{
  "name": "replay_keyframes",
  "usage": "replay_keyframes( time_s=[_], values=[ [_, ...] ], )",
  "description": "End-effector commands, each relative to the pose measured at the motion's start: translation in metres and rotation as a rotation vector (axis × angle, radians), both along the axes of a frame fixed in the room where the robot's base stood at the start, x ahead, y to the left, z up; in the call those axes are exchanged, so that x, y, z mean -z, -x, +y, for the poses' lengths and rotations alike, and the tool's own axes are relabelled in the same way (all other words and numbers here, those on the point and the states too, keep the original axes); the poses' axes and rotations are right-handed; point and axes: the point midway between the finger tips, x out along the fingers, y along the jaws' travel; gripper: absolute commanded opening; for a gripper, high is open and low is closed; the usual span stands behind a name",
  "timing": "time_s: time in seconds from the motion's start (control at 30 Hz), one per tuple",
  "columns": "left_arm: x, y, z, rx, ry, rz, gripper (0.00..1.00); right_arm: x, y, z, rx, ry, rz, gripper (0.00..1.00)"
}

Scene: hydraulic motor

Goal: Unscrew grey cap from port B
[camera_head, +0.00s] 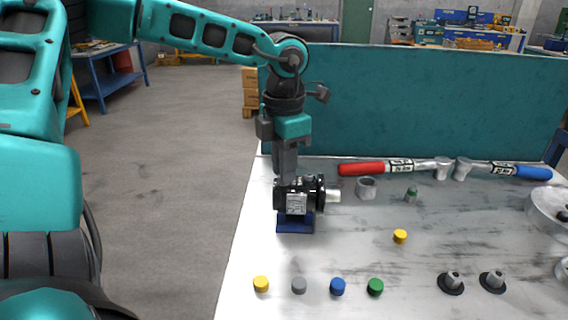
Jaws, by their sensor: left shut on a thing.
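The black hydraulic motor (318,190) stands on a blue base block (295,223) near the table's left edge. Its silvery shaft (333,196) points right and a pale label faces me. My left gripper (286,180) reaches straight down onto the left part of the motor's top, shut. The fingers hide what they hold there, at the place of a port cap. A small grey fitting (309,179) shows on the motor's top just right of the fingers. A loose grey cap (299,285) lies on the table in front. My right gripper is not in view.
A yellow cap (261,284), a blue cap (337,286) and a green cap (375,287) lie in the front row. Two torque wrenches, red-handled (361,168) and blue-handled (534,172), lie at the back before a teal panel (420,105). The table's middle is mostly clear.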

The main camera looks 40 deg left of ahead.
Motion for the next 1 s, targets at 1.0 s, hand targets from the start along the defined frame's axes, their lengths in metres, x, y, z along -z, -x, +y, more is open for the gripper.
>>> replay_keyframes(
  time_s=[1.0],
  values=[
    [0.0,0.0,0.0,-0.215,0.0,0.001,0.36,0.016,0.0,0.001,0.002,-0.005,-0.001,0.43]
  ],
)
